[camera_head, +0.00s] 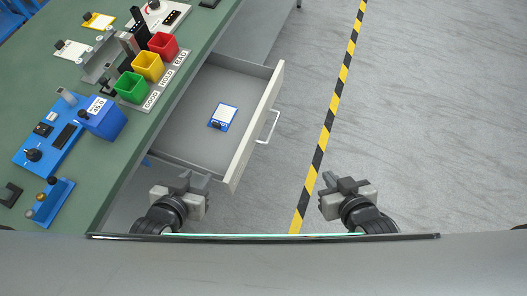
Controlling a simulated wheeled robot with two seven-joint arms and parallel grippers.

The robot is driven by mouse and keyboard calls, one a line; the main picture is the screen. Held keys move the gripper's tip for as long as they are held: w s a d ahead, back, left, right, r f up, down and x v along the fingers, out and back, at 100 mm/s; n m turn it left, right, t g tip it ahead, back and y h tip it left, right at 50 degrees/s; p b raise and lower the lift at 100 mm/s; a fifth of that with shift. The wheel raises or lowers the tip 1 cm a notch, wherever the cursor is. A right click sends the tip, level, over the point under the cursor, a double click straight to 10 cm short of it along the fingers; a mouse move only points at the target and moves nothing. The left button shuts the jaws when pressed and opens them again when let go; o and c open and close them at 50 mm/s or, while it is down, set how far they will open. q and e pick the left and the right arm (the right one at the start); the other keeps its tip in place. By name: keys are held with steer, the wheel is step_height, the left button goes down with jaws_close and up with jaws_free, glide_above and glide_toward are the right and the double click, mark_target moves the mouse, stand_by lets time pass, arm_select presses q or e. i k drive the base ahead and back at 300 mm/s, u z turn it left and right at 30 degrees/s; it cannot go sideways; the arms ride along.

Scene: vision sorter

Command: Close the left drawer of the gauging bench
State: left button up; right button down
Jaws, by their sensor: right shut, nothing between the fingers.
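The gauging bench (178,85) has a green top and fills the left of the head view. Its drawer (178,150) nearest me is pulled well out to the right, with a pale front panel (258,125) and a metal bar handle (270,127). A small blue and white item (223,116) lies inside. My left gripper (194,182) is close to the drawer's near front corner; whether it touches is unclear, and so is its jaw opening. My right gripper (338,182) is shut and empty over the floor, right of the drawer.
Green (131,87), yellow (148,66) and red (163,46) bins and a blue box (103,119) stand on the bench top. A grey surface (250,30) shows beyond the drawer. The floor right of the drawer is clear, crossed by a yellow-black stripe (330,120).

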mark_target(186, 142)
steer(key=k, duration=0.2)
steer(key=u, duration=1.9)
steer(key=k, duration=1.05)
steer(key=z, duration=1.3)
steer(key=i, duration=1)
steer(key=z, duration=0.05)
